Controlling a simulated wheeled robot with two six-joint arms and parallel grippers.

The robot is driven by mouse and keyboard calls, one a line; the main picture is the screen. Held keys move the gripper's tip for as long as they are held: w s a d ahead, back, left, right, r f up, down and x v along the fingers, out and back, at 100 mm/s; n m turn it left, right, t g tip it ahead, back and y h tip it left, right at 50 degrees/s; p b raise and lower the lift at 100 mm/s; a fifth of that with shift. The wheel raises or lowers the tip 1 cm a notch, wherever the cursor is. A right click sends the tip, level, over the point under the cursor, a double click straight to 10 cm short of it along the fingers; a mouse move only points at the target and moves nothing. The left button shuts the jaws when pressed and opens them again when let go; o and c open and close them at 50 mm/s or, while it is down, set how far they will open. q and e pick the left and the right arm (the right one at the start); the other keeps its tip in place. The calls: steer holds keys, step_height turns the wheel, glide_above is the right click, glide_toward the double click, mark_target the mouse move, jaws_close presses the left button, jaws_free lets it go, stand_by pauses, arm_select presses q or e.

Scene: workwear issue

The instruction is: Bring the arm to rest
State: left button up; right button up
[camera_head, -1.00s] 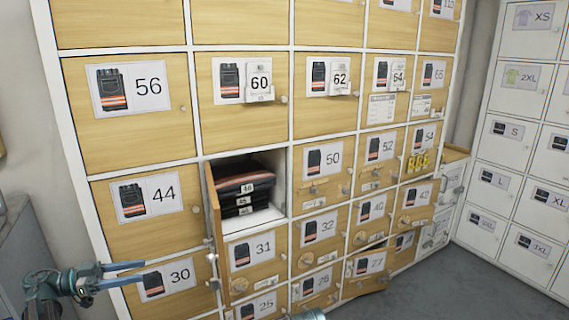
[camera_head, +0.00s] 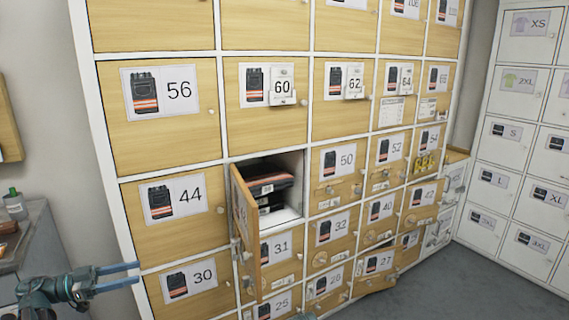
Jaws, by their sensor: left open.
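My left gripper (camera_head: 131,275) is open and empty at the lower left. Its two fingers point right, in front of the cabinet near the door labelled 30 (camera_head: 190,280). No garment is between the fingers. An open compartment (camera_head: 290,215) in the middle of the cabinet holds folded dark trousers (camera_head: 268,180) with orange and light bands. Its wooden door (camera_head: 246,228) stands open on the left side and hides part of the stack. My right gripper cannot be made out; only a small rounded part shows at the bottom edge.
The wooden cabinet (camera_head: 168,155) with numbered doors fills the middle. A grey worktop (camera_head: 38,235) with a small bottle (camera_head: 14,203) stands at the left, behind my left arm. White lockers (camera_head: 507,132) stand at the right. Grey floor (camera_head: 450,290) is clear at the lower right.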

arm_select(q)
steer(key=w+d+r+n+t+y+p, duration=0.45)
steer(key=w+r+n+t+y, duration=0.2)
steer(key=w+y, duration=0.2)
steer(key=w+d+r+n+t+y+p, duration=0.4)
steer(key=w+d+r+n+t+y, duration=0.15)
steer(key=w+r+t+y, duration=0.35)
steer(key=s+d+f+n+g+y+p, duration=0.1)
steer(key=s+d+f+n+g+p, duration=0.15)
steer(key=s+d+f+g, duration=0.4)
steer(key=s+d+f+n+g+y+p, duration=0.1)
steer(key=s+d+f+g+p, duration=0.3)
steer(key=f+g, duration=0.4)
steer(key=s+d+f+m+g+p, duration=0.1)
steer(key=s+d+g, duration=0.1)
steer(key=s+d, duration=0.2)
steer(key=s+d+f+m+g+h+p, duration=0.1)
steer(key=s+d+f+m+g, duration=0.1)
steer(key=s, duration=0.8)
steer(key=s+d+f+m+g+p, duration=0.1)
steer(key=s+d+m+g, duration=0.1)
steer(key=s+d+g, duration=0.2)
steer(key=s+d, duration=0.3)
steer(key=s, duration=0.1)
steer(key=shift+f, duration=0.35)
